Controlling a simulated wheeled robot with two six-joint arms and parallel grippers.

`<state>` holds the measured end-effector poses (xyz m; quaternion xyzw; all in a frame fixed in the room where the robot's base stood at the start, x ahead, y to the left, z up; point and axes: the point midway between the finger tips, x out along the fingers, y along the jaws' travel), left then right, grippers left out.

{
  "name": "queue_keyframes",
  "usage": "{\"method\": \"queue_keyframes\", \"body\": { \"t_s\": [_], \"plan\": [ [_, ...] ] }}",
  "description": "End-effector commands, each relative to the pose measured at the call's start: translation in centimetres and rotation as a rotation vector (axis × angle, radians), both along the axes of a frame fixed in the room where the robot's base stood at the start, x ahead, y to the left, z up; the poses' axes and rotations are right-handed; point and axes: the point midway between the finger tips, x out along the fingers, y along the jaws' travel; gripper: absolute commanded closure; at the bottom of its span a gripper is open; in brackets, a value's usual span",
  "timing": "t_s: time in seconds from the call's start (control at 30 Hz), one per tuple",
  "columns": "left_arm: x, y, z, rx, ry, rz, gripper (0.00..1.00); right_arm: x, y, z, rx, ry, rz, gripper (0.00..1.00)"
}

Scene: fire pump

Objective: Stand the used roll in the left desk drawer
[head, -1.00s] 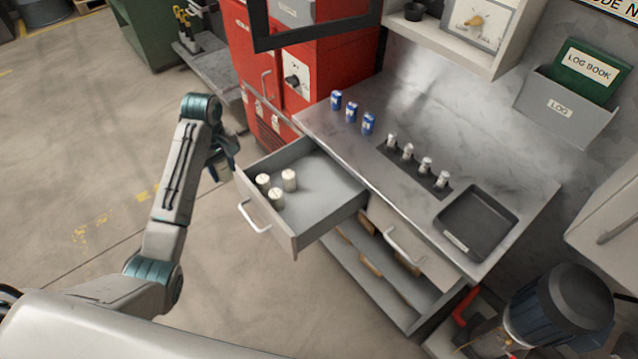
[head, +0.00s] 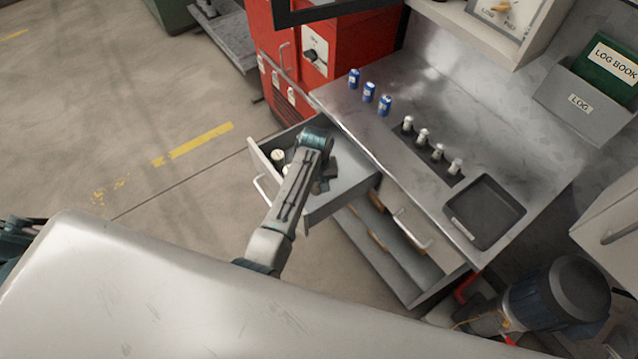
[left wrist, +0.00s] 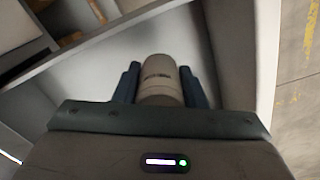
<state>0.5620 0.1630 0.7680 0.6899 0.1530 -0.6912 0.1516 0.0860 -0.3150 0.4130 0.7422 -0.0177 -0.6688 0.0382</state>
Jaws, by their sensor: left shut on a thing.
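The left desk drawer (head: 345,201) is pulled open. My left gripper (head: 324,184) is over its inside, and my arm covers part of it. In the left wrist view the gripper (left wrist: 160,84) is shut on a pale, cream-grey roll (left wrist: 159,68) with a small dark mark. The roll is between the two fingers, with the drawer's grey inside around it. Whether it touches the drawer floor I cannot tell. Pale rolls (head: 277,155) stand in the drawer's left part, partly hidden by my arm. My right gripper is not in view.
The steel desktop (head: 350,118) holds several blue cans (head: 369,92), a row of small silver-topped items (head: 422,136) and a black tray (head: 484,212). A red cabinet (head: 335,55) stands behind the drawer. Open floor lies to the left.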

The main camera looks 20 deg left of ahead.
Motion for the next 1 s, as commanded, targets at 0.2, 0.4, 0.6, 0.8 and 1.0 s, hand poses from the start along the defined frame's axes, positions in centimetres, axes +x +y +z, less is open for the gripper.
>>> {"method": "queue_keyframes", "body": {
  "t_s": [0.2,0.4,0.6,0.8,1.0],
  "plan": [
    [0.1,0.0,-2.4,-0.001,0.000,0.002,0.90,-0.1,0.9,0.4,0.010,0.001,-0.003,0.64],
    [0.1,0.1,-5.1,0.000,0.001,0.002,0.90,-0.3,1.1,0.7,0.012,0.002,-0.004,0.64],
    [0.0,0.1,-6.5,0.000,-0.001,0.003,0.90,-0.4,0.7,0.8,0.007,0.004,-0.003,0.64],
    [0.1,0.1,-6.5,0.000,-0.001,0.003,0.90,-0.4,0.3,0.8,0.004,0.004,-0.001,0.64],
    [0.1,0.1,-6.8,0.000,-0.001,0.003,0.49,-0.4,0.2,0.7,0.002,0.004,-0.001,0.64]
  ]
}}
